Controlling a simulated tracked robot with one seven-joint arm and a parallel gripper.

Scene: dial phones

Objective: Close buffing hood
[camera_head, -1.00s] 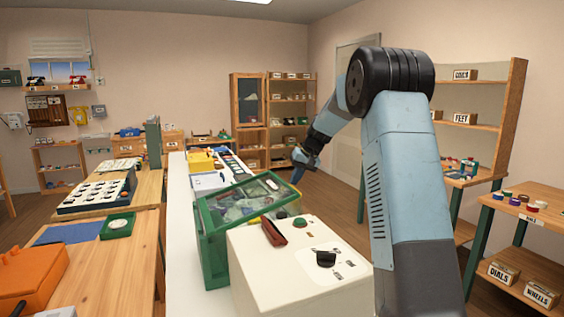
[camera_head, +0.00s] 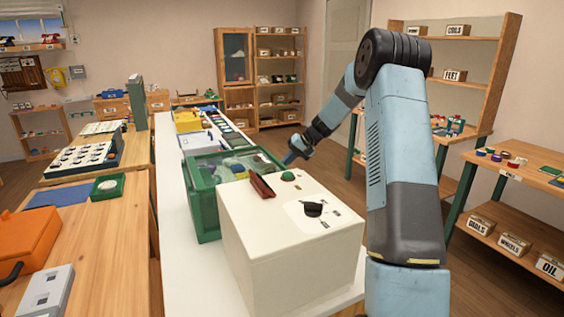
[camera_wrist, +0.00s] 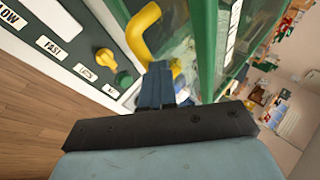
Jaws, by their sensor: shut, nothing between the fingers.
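The buffing hood (camera_head: 205,205) is a green-framed box with clear panes on the white bench, behind the white machine. Its clear lid (camera_head: 232,160) looks low, near the box rim; I cannot tell if it is fully down. My gripper (camera_head: 292,157) is at the hood's far right corner. In the wrist view my gripper (camera_wrist: 157,83) has its blue fingers together and empty, beside a curved yellow handle (camera_wrist: 142,30). The hood's green frame (camera_wrist: 207,45) is just to the right. I cannot tell whether the fingers touch the handle.
The white machine (camera_head: 265,240) with a dark red handle (camera_head: 262,186) and black knob (camera_head: 313,209) stands in front of the hood. A labelled panel (camera_wrist: 75,50) with a yellow knob is left in the wrist view. A wooden bench (camera_head: 110,250) is at left.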

